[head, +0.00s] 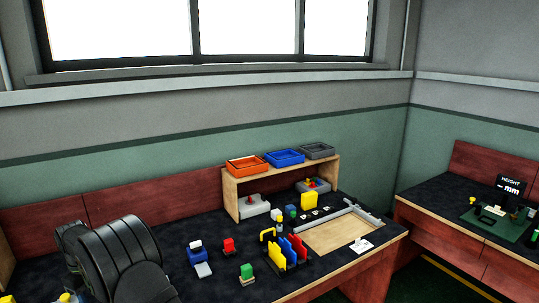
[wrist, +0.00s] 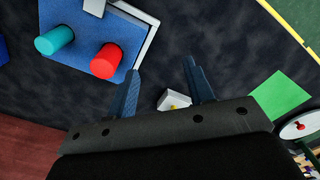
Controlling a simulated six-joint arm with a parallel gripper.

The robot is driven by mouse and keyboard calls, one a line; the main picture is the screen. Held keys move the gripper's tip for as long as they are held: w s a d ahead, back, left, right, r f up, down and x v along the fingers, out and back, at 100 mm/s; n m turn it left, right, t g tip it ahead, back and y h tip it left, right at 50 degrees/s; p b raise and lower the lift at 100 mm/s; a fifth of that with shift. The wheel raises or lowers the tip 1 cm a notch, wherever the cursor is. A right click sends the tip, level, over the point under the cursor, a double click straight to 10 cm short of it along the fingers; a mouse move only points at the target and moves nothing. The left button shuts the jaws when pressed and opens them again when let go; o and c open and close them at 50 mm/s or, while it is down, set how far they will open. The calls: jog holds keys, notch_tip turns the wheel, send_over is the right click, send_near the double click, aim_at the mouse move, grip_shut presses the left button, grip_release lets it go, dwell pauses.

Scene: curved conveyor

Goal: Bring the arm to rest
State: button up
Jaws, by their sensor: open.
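My gripper (wrist: 162,65) shows in the wrist view with its two blue fingers spread apart. It is open, and nothing is held between the fingers. Dark bench top lies beyond the fingertips. In the head view my dark arm fills the lower left, and the gripper itself is out of that picture.
In the wrist view a blue tray (wrist: 88,25) carries a teal cylinder (wrist: 55,40) and a red cylinder (wrist: 106,61); a green square (wrist: 281,97) lies right. In the head view, a wooden shelf (head: 231,190) bears bins, and several small blocks and a coloured rack (head: 291,250) crowd the bench.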

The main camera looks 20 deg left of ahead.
jog(key=s+a+f, duration=0.6)
jog(key=a, duration=0.2)
jog(key=shift+s+f, duration=0.2)
jog(key=shift+s, duration=0.15)
jog(key=shift+o, duration=0.2)
jog(key=shift+d, duration=0.1)
jog(key=o, duration=1.1)
jog(key=d+r+n+t, duration=0.1)
jog(key=d+r+n, duration=0.1)
jog(key=r, duration=0.7)
jog(key=shift+w+d, duration=0.3)
jog(key=shift+d, duration=0.55)
jog(key=d+r+n+t+y, duration=0.1)
jog(key=d+r+n+t, duration=0.4)
jog(key=d+r, duration=1.25)
jog(key=w+f+n+g, duration=0.1)
jog(key=w+f+n, duration=0.1)
jog(key=f, duration=0.7)
jog(key=shift+w+a+g, duration=0.3)
jog(key=shift+w+a, duration=0.05)
jog(key=shift+w, duration=0.3)
